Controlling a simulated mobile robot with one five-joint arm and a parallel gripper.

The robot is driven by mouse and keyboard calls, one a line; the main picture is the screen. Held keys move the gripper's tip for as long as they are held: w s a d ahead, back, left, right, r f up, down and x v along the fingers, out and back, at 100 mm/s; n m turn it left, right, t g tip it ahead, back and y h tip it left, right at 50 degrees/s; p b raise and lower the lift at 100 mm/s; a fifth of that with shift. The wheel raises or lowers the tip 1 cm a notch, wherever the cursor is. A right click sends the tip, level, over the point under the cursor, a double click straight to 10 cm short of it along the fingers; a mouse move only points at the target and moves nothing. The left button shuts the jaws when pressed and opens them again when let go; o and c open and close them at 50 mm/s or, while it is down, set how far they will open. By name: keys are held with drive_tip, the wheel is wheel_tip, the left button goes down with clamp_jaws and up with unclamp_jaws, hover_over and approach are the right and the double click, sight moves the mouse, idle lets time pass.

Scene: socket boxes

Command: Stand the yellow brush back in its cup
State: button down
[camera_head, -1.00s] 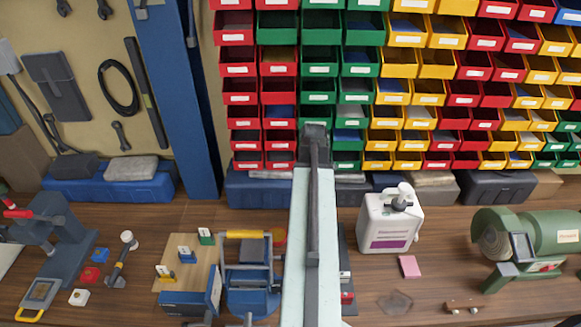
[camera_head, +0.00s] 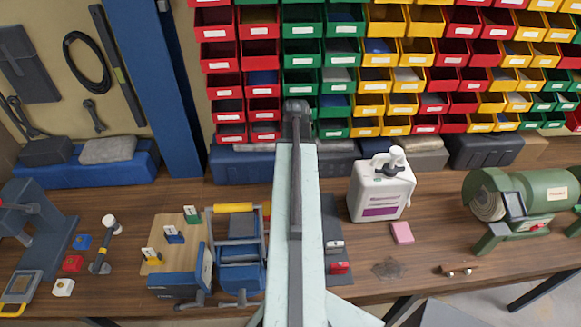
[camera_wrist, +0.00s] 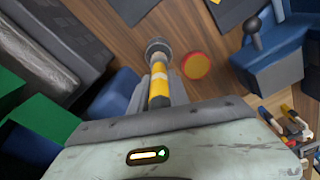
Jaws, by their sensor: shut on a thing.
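My gripper (camera_wrist: 160,100) is shut on the yellow brush (camera_wrist: 160,78) in the wrist view. The brush shows a yellow handle with a pale band and a dark round end pointing away from me. Its lower part is hidden by my gripper. In the head view my pale arm hides my gripper and the brush.
A blue tote with a yellow handle (camera_head: 238,262) stands left of my arm. A white canister (camera_head: 381,195), a pink block (camera_head: 402,233) and a green grinder (camera_head: 530,200) are to the right. Coloured bins (camera_head: 390,75) fill the wall behind. Bare wood (camera_head: 440,220) lies between canister and grinder.

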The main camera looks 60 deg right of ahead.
wheel_tip(320, 180, down, 6)
drive_tip(key=b, duration=0.5)
drive_tip(key=c, duration=1.2)
unclamp_jaws()
drive_tip(key=shift+o, duration=0.2)
drive_tip(key=shift+r, duration=0.1)
drive_tip(key=r+p, duration=0.8)
drive_tip(key=shift+s, duration=0.35)
drive_tip(key=shift+f, duration=0.15)
